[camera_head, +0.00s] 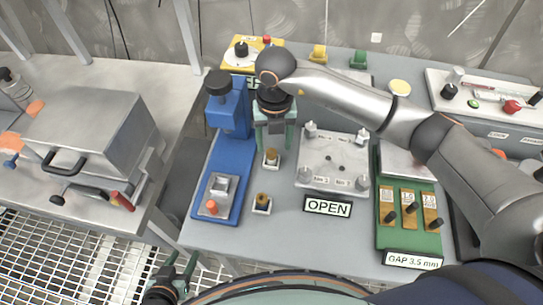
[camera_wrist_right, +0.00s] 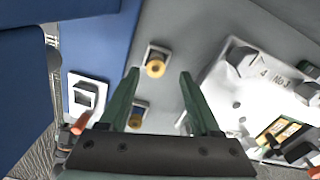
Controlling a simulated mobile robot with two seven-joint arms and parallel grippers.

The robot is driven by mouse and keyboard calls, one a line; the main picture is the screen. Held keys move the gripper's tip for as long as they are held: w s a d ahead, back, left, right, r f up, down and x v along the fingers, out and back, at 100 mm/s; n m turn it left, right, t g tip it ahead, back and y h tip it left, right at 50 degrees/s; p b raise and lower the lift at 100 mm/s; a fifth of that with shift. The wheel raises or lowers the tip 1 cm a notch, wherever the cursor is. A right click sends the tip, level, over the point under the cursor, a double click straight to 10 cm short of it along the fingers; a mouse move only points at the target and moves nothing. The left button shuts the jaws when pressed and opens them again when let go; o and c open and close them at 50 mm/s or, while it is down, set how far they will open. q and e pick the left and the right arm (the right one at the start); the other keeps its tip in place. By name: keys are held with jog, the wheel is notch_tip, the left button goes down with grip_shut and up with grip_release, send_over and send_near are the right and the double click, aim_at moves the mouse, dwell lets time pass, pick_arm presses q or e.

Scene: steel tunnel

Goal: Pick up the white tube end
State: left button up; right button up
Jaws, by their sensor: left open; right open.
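I cannot clearly tell which part is the white tube end. Two small brass-coloured fittings on white square bases stand on the grey table: a far one (camera_head: 271,157) and a near one (camera_head: 262,203). My right gripper (camera_head: 273,148) is open, pointing down above the far fitting. In the right wrist view the far fitting (camera_wrist_right: 155,65) shows between the open fingertips, and the near fitting (camera_wrist_right: 138,113) lies lower, partly behind the gripper. Contact cannot be told. My left gripper (camera_head: 175,268) is open and empty at the bottom left, away from the table.
A blue press (camera_head: 226,150) stands left of the fittings. A pale fixture plate (camera_head: 333,160) with corner posts lies right, behind an OPEN sign (camera_head: 328,207). A green gauge block (camera_head: 408,235) is farther right. A grey metal box (camera_head: 95,125) sits on the left bench.

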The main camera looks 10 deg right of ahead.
aim_at(272, 152)
jog(key=f, duration=0.4)
jog(key=shift+a+f, duration=0.25)
jog(key=shift+a, duration=0.05)
grip_shut()
dwell(0.3)
